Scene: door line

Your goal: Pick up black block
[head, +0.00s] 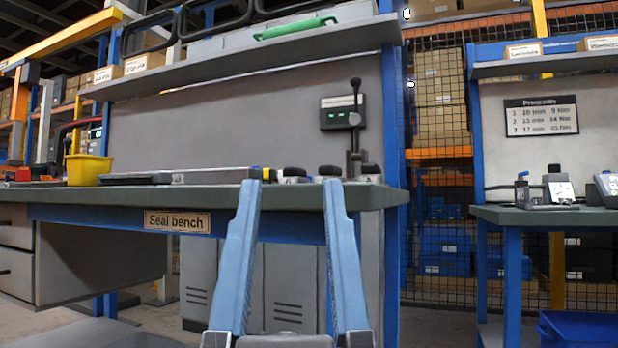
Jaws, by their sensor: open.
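The grey top of the seal bench (225,193) is seen nearly edge-on. Along its front right stand small black-topped pieces: one (294,171) with a white lower part, another (330,171), and one (370,169) near the right corner. Which of them is the black block I cannot tell at this angle. My gripper (292,187) rises from the bottom of the view as two long blue fingers, spread apart and empty. The fingertips overlap the bench's front edge in the picture; their distance from the pieces is unclear.
A yellow bin (88,170) and a flat grey case (180,177) lie on the bench's left half. A black lever (355,125) stands at the back right. A shelf (240,58) runs above. A second bench (550,215) stands right, with a blue bin (580,330) below.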

